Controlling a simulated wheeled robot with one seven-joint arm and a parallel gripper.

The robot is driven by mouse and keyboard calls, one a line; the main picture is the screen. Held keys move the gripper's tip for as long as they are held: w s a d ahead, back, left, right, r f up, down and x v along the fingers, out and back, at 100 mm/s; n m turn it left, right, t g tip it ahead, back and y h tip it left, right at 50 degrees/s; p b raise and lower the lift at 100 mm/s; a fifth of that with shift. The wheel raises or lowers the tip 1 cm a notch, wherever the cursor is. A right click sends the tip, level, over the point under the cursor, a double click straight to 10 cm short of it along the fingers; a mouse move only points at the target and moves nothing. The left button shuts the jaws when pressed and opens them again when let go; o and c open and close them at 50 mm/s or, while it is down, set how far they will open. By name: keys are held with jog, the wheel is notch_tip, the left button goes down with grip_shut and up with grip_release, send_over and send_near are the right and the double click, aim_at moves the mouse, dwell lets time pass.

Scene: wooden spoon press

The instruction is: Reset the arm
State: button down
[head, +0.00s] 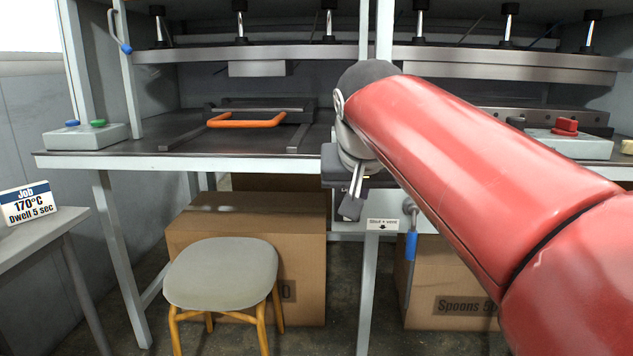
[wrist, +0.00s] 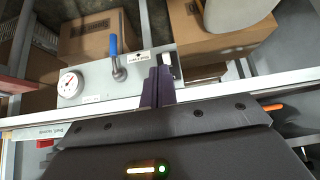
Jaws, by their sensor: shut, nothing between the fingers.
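My gripper (head: 351,206) hangs at the front edge of the press table, in front of the grey control panel, in the head view. Its fingers are together and empty, and they show in the wrist view (wrist: 158,86). My red arm covers the middle right of the head view and hides part of the press and panel. The grey panel (wrist: 92,78) carries a round gauge (wrist: 71,83) and a blue-handled lever (wrist: 114,50). The blue lever handle (head: 411,245) also shows in the head view, hanging down to the right of my gripper and apart from it.
The press table (head: 110,160) bears an orange handle (head: 247,120), a button box (head: 87,136) and a red-button box (head: 566,134). A stool (head: 222,273) and cardboard boxes (head: 305,255) stand below. A sign (head: 26,203) reads 170°C, dwell 5 sec. Clear floor shows left of the stool.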

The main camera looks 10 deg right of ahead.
jog(key=s+d+f+n+g+y+p, duration=0.1)
jog(key=s+f+p, duration=0.4)
jog(key=s+f, duration=1.2)
jog(key=s+d, duration=0.1)
jog(key=s, duration=0.2)
jog(key=shift+f+n+g, duration=0.15)
jog(key=shift+n+g, duration=0.25)
